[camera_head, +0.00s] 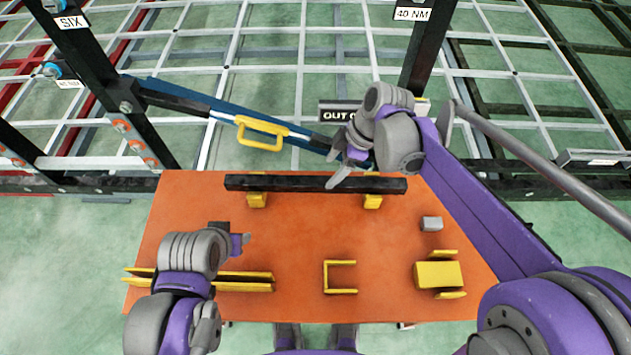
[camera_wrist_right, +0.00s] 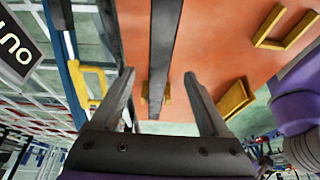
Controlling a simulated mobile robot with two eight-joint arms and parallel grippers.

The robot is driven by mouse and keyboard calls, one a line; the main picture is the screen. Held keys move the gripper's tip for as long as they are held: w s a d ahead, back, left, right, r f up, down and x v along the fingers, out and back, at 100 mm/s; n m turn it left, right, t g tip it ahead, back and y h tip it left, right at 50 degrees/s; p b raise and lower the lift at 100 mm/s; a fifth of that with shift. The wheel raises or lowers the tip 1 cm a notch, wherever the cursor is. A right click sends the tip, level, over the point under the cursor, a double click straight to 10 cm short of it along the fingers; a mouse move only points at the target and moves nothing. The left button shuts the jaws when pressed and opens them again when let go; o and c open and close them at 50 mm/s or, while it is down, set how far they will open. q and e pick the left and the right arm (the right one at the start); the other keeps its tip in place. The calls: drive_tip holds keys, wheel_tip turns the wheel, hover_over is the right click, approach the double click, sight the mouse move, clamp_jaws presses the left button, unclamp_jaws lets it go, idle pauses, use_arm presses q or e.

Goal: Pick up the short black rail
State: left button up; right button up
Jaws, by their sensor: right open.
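The short black rail (camera_head: 270,183) lies level across two yellow supports (camera_head: 257,199) at the far side of the orange table. My right gripper (camera_head: 347,173) is over the right half of the rail, with its fingers spread. In the right wrist view the rail (camera_wrist_right: 163,50) runs between the two open fingers of this gripper (camera_wrist_right: 161,90), with a gap on each side. I cannot tell how far down the fingers reach. My left gripper (camera_head: 240,242) hangs over the left part of the table, away from the rail, and its finger opening is unclear.
On the orange table (camera_head: 300,225) stand a yellow U-shaped bracket (camera_head: 340,290), a yellow block holder (camera_head: 438,274), a small grey block (camera_head: 432,223) and long yellow bars (camera_head: 245,281). Behind the table are a blue beam with a yellow handle (camera_head: 262,133) and a metal grid frame.

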sight(317, 181)
drive_tip(key=x, duration=0.7)
drive_tip(key=shift+a, duration=0.45)
drive_tip(key=shift+r, duration=0.1)
clamp_jaws()
idle(0.9)
